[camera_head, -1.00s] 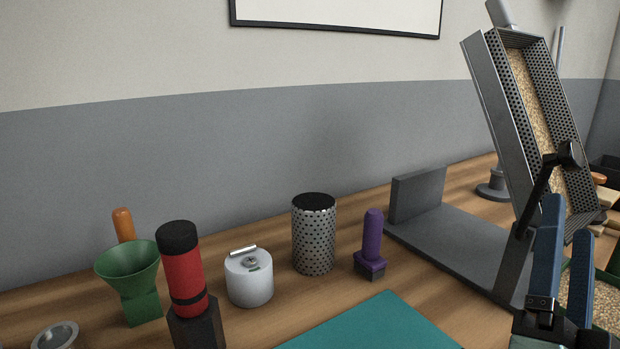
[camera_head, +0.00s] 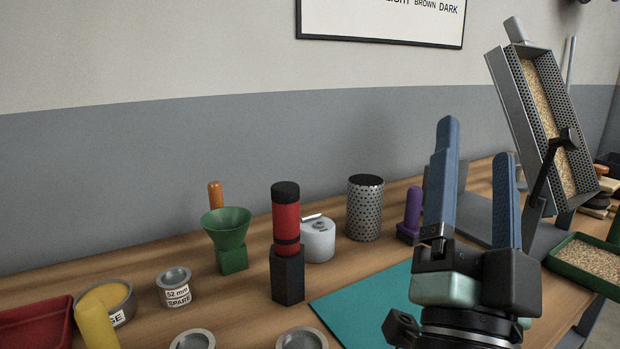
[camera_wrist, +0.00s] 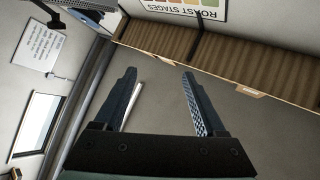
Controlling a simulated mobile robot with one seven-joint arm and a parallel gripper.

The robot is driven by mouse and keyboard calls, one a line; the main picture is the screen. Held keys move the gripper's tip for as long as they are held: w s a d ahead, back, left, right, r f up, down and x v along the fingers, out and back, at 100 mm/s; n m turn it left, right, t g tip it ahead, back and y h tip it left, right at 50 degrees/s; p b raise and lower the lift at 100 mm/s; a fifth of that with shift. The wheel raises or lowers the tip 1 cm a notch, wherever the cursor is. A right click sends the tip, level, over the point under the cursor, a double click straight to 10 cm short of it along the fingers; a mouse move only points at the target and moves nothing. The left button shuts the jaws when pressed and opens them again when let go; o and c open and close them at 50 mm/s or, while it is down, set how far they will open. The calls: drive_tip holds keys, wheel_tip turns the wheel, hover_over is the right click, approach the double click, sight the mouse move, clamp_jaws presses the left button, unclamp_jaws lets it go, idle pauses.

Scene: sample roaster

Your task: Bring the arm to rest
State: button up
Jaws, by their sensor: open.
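My gripper (camera_head: 472,190) stands upright at the right of the head view, its two blue fingers pointing up and spread apart with nothing between them. It is in front of the bench and hides part of a grey stand behind it. In the wrist view my gripper (camera_wrist: 160,85) is also open and empty, with the wall and a slatted wooden surface beyond the fingertips. It touches nothing that I can see.
A tilted perforated trough (camera_head: 545,110) with beans stands right of my gripper, and a green bean tray (camera_head: 590,262) lies below it. A perforated cylinder (camera_head: 364,210), a purple-handled tool (camera_head: 412,212), a red cylinder (camera_head: 286,222) and a green funnel (camera_head: 228,232) stand left. A teal mat (camera_head: 365,300) is bare.

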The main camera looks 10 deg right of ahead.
drive_tip(key=s+a+r+n+t+y, duration=0.1)
drive_tip(key=a+r+n+t+y, duration=0.1)
drive_tip(key=a+r+n+y, duration=0.4)
drive_tip(key=s+a+r+n+t+y, duration=0.1)
drive_tip(key=a+n+y, duration=0.2)
drive_tip(key=a, duration=0.4)
drive_tip(key=s+a+r+n+t+y, duration=0.1)
drive_tip(key=a+r+n+t+y, duration=0.1)
drive_tip(key=a+r+n+y, duration=0.4)
wheel_tip(320, 180, up, 32)
drive_tip(key=m+h+p, duration=0.1)
drive_tip(key=p, duration=3.3)
drive_tip(key=shift+w+a+r+h+p, duration=0.15)
drive_tip(key=shift+a+h+p, duration=0.15)
drive_tip(key=shift+a+p, duration=0.1)
drive_tip(key=shift+d, duration=0.1)
